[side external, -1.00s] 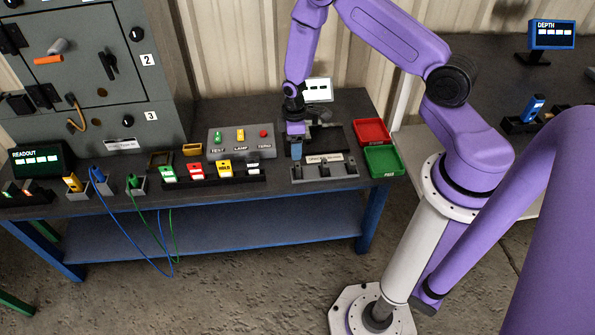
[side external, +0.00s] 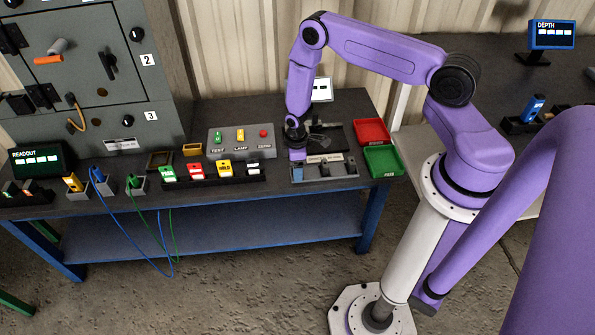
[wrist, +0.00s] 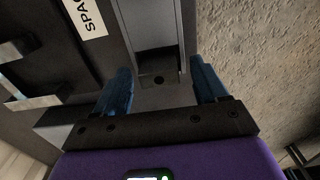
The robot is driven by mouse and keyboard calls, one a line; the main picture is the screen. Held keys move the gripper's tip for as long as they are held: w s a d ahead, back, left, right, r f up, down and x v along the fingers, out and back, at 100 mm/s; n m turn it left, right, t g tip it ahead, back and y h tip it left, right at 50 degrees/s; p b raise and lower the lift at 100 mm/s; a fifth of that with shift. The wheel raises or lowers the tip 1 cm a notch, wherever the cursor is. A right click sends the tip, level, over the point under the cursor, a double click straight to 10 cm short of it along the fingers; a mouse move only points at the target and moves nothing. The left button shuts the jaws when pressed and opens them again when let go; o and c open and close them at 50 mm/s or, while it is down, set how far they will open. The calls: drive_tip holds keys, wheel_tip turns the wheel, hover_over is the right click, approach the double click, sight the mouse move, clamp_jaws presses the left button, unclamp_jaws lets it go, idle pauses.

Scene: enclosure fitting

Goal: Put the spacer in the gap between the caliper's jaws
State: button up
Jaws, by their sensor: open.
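My gripper (side external: 297,176) is over the left end of the grey spacer rack (side external: 338,172) in the side view. In the wrist view my gripper (wrist: 161,70) is open, with one blue finger on each side of a grey slot of the rack (wrist: 172,92). A grey block-like piece (wrist: 147,22), possibly the spacer, shows in that slot; I cannot tell for sure. Nothing is visibly held. The caliper (side external: 322,127) lies on a dark mat behind the rack, partly hidden by my arm. Its metal parts (wrist: 36,100) seem to show at left in the wrist view. Its jaw gap is not clear.
A red tray (side external: 372,131) and a green tray (side external: 384,161) stand right of the mat. A grey button box (side external: 241,142) and a row of coloured tags (side external: 210,173) are to the left. A small display (side external: 321,89) stands behind. The bench's front edge is close to the rack.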

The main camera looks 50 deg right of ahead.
drive_tip(key=shift+f, duration=0.25)
clamp_jaws()
drive_tip(key=shift+r, duration=0.1)
